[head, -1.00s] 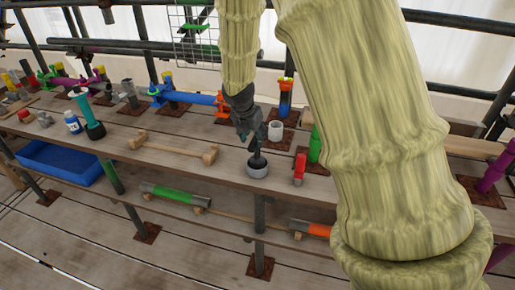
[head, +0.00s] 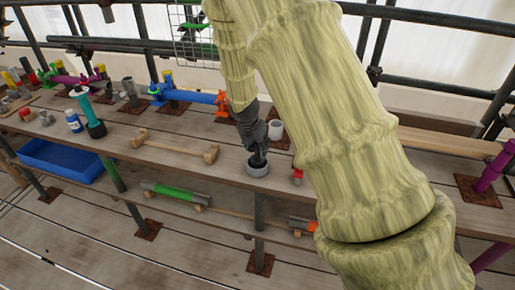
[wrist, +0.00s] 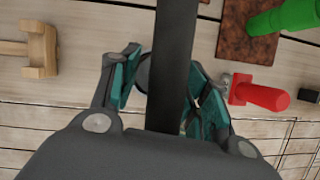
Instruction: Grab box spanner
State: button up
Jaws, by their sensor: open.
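A dark upright shaft, which looks like the box spanner (head: 257,159), stands in a round grey pot (head: 258,171) near the front edge of the upper shelf. My gripper (head: 255,146) points down right above the pot, around the upper part of the shaft. In the wrist view, my gripper (wrist: 166,88) is open, with teal pads on both sides of a dark bar (wrist: 173,60), apparently the same shaft. Whether either pad touches it I cannot tell. The spanner's top is hidden by the gripper.
A red-handled tool (wrist: 262,95) lies close to the right finger. A white cup (head: 276,130) stands behind the gripper. A wooden rest (head: 175,147) lies to the left, with bare shelf between. A blue tray (head: 62,162) is lower left.

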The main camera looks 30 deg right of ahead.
grip_shut()
dwell(0.5)
